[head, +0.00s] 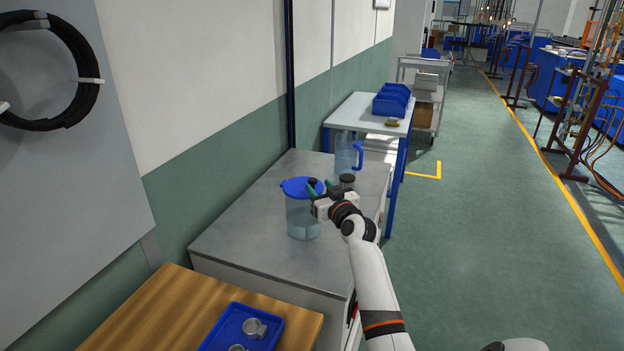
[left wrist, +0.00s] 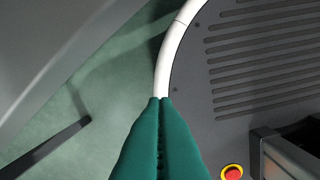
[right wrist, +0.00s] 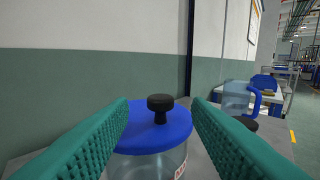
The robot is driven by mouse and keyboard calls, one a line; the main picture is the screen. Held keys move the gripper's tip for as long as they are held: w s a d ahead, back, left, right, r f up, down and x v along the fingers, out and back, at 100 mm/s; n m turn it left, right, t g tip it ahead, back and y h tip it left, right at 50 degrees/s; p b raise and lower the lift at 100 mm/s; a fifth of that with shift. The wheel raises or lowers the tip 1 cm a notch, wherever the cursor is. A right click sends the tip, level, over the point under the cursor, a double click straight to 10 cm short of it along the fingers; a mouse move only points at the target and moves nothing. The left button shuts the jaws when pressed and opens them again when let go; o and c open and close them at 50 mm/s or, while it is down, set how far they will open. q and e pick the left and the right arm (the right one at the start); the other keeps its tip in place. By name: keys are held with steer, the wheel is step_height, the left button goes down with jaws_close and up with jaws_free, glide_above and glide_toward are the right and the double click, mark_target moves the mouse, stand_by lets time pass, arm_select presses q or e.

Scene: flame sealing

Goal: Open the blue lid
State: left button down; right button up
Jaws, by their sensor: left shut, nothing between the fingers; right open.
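The blue lid (head: 300,187) sits on a clear jar (head: 302,217) on the grey bench. In the right wrist view the lid (right wrist: 173,134) shows a black knob (right wrist: 160,107) on top, and the jar (right wrist: 150,165) is below it. My right gripper (head: 314,186) is open at the lid's right side in the head view. In the right wrist view its green fingers (right wrist: 160,112) stand on both sides of the knob, apart from it, with nothing held. My left gripper (left wrist: 160,100) is shut and empty, pointing at the floor and my base.
A clear pitcher with a blue handle (head: 357,155) and a dark round object (head: 347,181) stand behind the jar on the grey bench (head: 250,230). A wooden table (head: 150,310) with a blue tray (head: 277,327) is in front. The aisle on the right is clear.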

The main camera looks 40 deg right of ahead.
mark_target(314, 182)
steer(key=x, duration=0.4)
steer(key=shift+w+d, duration=0.15)
steer(key=shift+w, duration=0.2)
steer(key=shift+w+d, duration=0.15)
steer(key=shift+w, duration=0.2)
arm_select(q)
steer(key=shift+w+d, duration=0.15)
steer(key=shift+w, duration=0.7)
arm_select(e)
jaws_close()
